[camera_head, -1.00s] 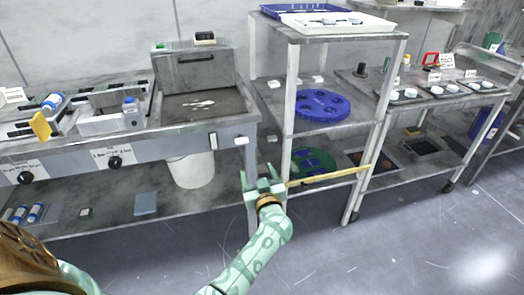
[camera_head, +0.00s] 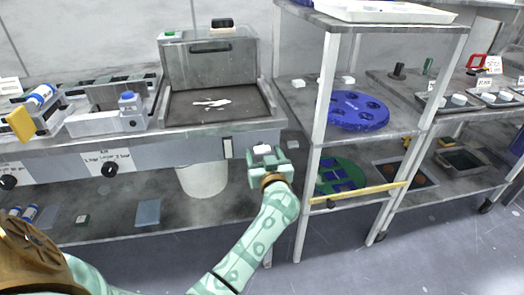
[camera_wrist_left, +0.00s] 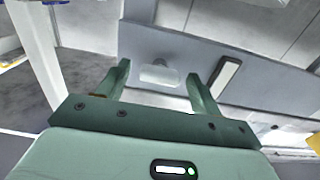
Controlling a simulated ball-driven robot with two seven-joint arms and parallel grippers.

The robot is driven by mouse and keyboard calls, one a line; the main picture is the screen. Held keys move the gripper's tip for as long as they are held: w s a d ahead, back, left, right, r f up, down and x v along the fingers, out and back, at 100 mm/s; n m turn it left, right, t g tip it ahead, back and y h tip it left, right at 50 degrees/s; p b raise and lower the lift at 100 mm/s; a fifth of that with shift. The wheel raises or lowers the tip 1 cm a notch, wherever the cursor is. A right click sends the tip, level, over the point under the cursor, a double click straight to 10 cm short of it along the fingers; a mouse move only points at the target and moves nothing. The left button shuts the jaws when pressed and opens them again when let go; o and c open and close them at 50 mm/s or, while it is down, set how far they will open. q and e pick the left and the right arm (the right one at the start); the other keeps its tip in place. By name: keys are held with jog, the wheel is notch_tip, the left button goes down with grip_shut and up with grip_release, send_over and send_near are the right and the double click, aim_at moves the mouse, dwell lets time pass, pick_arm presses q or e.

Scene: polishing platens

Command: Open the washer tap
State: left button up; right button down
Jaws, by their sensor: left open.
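The washer tap is a small white handle (camera_head: 262,149) on the right end of the washer bench's grey front panel. My left gripper (camera_head: 266,157) is open right in front of it. In the left wrist view the white tap (camera_wrist_left: 159,75) appears between the two spread fingers of my left gripper (camera_wrist_left: 158,70). Whether a finger touches it I cannot tell. The washer basin (camera_head: 215,107), dark and with a few white marks, lies up and left of the tap. My right gripper is not in view.
A shelf rack (camera_head: 322,100) stands just right of my gripper, bearing a blue disc (camera_head: 352,108) and a yellow bar (camera_head: 360,193) along its lower shelf. A white bucket (camera_head: 203,181) is under the bench. A slim pale plate (camera_head: 227,147) sits left of the tap.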

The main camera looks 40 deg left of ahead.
pick_arm(q)
jog(key=shift+w+a+r, duration=0.15)
jog(key=shift+w+a, duration=0.05)
jog(key=shift+a, duration=0.05)
jog(key=c, duration=1)
